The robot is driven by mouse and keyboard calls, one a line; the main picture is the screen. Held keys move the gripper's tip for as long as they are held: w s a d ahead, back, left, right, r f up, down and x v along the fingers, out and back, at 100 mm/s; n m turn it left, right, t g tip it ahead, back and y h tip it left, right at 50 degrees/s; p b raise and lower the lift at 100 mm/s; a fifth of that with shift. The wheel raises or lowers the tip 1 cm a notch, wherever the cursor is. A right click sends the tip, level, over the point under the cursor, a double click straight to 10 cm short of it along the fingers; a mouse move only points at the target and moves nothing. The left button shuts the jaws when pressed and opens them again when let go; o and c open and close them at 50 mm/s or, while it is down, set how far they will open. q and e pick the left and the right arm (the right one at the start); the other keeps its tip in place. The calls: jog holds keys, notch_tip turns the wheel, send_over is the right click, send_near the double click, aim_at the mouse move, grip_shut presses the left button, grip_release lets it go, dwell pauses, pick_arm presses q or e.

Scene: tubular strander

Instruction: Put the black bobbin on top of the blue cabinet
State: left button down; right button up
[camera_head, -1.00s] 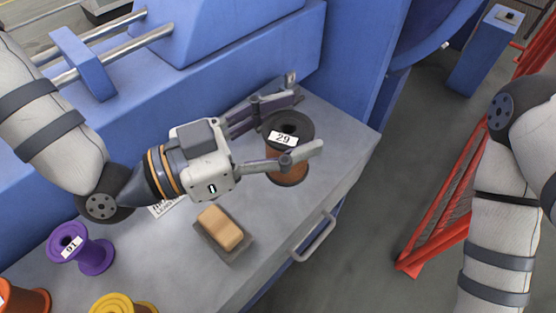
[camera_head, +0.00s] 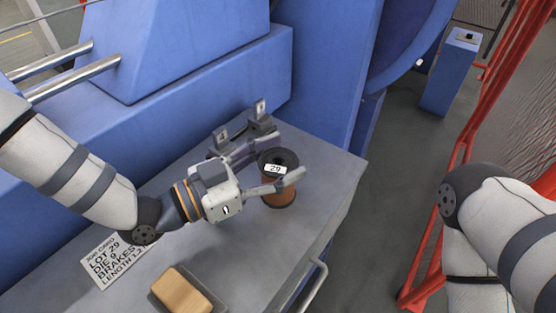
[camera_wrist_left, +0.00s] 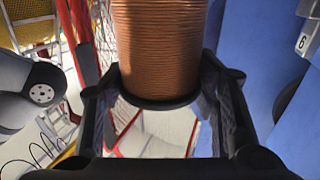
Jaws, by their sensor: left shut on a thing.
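The black bobbin (camera_head: 279,160) has black flanges, copper-brown wire and a white tag reading 29. It is upright at the far right of the grey bench top. My left gripper (camera_head: 284,153) is shut on it, one finger on each side. In the left wrist view, its wire and lower flange (camera_wrist_left: 160,50) show between the fingers (camera_wrist_left: 160,100). I cannot tell if it touches the bench. A narrow blue cabinet (camera_head: 448,80) stands on the floor at the upper right, with a small dark item on top. My right arm shows at lower right; its gripper is out of view.
A brown block (camera_head: 181,291) in a grey tray and a printed card (camera_head: 117,262) lie on the bench. Dark brackets (camera_head: 260,122) stand behind the bobbin. A blue machine rises behind. A red fence (camera_head: 437,240) stands right, with open floor between.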

pick_arm(q)
jog(key=shift+r, duration=0.25)
jog(key=shift+f, duration=0.1)
jog(key=shift+f, duration=0.15)
jog(key=c, duration=0.6)
grip_release()
jog(key=shift+s+a, duration=0.15)
jog(key=shift+a, duration=0.2)
jog(key=v, duration=1.1)
jog(key=shift+s+a+p, duration=0.1)
jog(key=shift+a+p, duration=0.05)
jog(key=shift+p, duration=0.2)
